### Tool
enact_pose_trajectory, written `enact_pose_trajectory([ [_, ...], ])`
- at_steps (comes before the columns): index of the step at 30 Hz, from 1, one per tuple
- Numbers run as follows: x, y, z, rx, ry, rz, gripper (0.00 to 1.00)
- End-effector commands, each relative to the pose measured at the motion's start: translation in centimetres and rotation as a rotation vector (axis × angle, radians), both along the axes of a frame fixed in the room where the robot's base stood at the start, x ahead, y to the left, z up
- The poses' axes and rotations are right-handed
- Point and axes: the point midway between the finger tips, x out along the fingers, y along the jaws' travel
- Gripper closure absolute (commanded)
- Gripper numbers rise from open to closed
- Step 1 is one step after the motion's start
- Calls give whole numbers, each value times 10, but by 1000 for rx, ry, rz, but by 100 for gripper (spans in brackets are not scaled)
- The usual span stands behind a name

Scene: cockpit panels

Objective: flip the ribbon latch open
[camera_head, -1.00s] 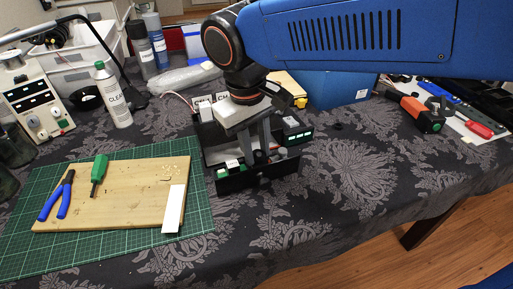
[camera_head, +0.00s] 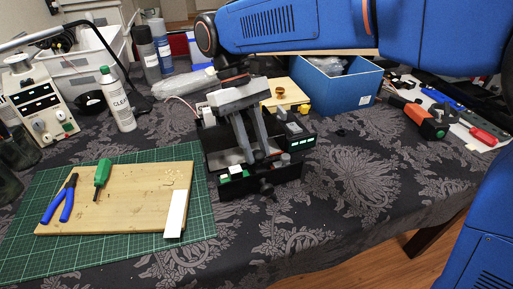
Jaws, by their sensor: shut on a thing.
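A black cockpit panel box (camera_head: 232,188) stands on the dark patterned cloth near the middle of the table. It carries a small lit display, green and white pieces, and dark knobs. My gripper (camera_head: 260,154) comes down onto the box from above, its grey fingers tilted with the tips low and to the right. The fingers are shut on a small dark part at the box's front, which appears to be the ribbon latch. The fingertips mostly cover it, so its exact angle is unclear.
A green cutting mat (camera_head: 120,254) with a wooden board (camera_head: 130,212), pliers and a screwdriver lies at left. A white bottle (camera_head: 118,100) stands behind it. A blue bin (camera_head: 335,90) is behind the box. Tools lie at far right. The cloth right of the box is mostly clear.

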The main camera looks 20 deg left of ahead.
Motion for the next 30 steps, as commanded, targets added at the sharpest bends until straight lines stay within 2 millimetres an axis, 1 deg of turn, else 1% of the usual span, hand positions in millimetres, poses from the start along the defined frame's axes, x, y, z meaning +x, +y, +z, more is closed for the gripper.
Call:
enact_pose_trajectory([
  [6, 2, 1, 0, -27, 37, 0, 97],
  [18, 2, 2, 0, -30, 41, 0, 97],
  [19, 2, 2, 0, -30, 41, 0, 67],
  [20, 2, 2, 0, -30, 41, 0, 60],
  [21, 2, 2, 0, -30, 41, 0, 56],
  [30, 2, 1, 0, -29, 40, 0, 56],
])
